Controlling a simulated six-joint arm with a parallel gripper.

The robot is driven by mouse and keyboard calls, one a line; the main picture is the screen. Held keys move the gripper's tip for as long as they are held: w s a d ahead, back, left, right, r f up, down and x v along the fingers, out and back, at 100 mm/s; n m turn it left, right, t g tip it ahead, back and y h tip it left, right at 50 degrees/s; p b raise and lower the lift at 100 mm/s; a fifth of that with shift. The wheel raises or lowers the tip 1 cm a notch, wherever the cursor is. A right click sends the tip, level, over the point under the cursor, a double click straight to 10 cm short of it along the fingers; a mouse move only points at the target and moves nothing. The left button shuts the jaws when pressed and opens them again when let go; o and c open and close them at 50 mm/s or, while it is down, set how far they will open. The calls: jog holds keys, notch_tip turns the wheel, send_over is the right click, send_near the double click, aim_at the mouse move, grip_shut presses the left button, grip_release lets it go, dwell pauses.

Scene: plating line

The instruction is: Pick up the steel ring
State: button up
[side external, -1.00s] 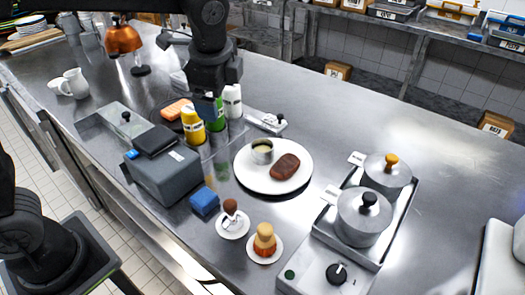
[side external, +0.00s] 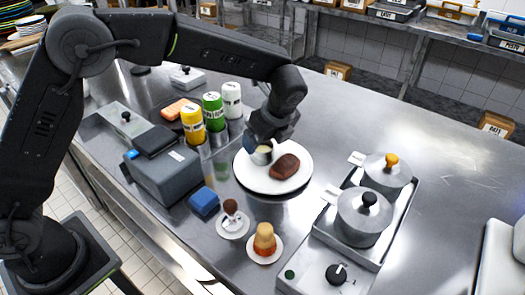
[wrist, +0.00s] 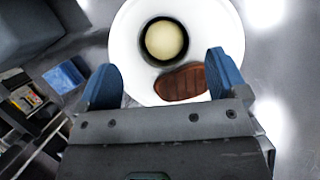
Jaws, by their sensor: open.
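The steel ring (side external: 262,158) stands on a white plate (side external: 289,190), around a pale yellow filling. In the wrist view the ring (wrist: 143,50) shows from above as a dark band around the round filling. A brown piece of meat (side external: 285,166) lies beside it on the plate. My gripper (side external: 262,147) is low over the plate at the ring, partly covering it in the side view. In the wrist view my gripper (wrist: 163,68) is open, with blue fingertips wide apart and the ring ahead of them, centred between. I cannot tell whether a finger touches it.
Yellow, green and white bottles (side external: 213,111) stand left of the plate. A blue block (side external: 204,201) and two small dishes with food (side external: 232,223) are in front. Lidded pots (side external: 364,214) stand on the right. The counter behind the plate is clear.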

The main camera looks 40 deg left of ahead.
aim_at(262, 150)
jog(key=shift+w+x, duration=0.1)
jog(key=shift+x, duration=1.4)
jog(key=shift+w+x, duration=0.15)
jog(key=shift+x, duration=1.35)
jog(key=shift+d, duration=0.1)
jog(key=c, duration=1)
